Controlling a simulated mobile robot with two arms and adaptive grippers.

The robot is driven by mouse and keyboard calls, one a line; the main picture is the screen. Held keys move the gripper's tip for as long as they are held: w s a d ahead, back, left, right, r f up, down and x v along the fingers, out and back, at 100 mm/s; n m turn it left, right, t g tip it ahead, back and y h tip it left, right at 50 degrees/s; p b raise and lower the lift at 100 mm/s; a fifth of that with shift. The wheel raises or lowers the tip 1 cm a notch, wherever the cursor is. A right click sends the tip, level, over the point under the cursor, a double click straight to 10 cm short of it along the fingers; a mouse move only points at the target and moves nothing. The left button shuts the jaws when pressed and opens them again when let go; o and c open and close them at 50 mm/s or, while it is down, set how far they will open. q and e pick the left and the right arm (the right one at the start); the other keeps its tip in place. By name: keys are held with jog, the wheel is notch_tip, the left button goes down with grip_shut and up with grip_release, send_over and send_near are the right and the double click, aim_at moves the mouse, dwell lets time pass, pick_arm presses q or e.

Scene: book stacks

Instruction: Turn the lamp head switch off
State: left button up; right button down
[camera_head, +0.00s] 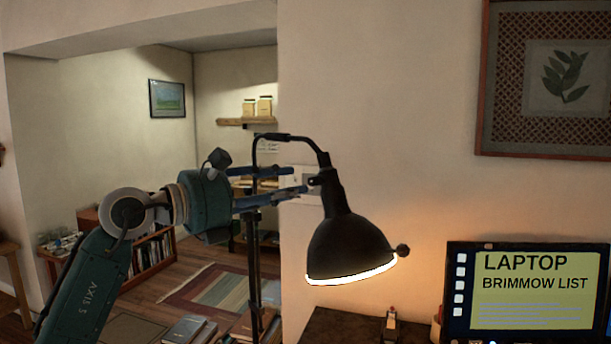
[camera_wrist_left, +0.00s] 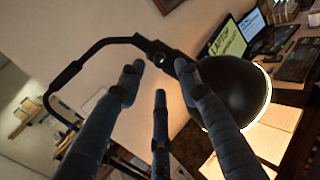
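The black lamp (camera_head: 350,245) hangs from a bent arm, its head tilted down and its rim glowing warm white. A small round fitting (camera_wrist_left: 160,58) on the lamp neck shows beyond the fingertips. Whether any finger touches the lamp cannot be told. My right gripper is in neither view.
A laptop screen (camera_head: 525,295) stands right of the lamp. An open book (camera_wrist_left: 265,135) lies under the light in the left wrist view. A wall with a framed leaf picture (camera_head: 560,75) is behind. A bookshelf (camera_head: 150,255) and rug (camera_head: 210,290) are farther left.

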aim_at(310, 183)
pick_arm(q)
jog(key=p+x, duration=0.1)
jog(key=x, duration=0.4)
jog(key=shift+d+p, duration=0.1)
jog(key=shift+p, duration=0.2)
grip_shut()
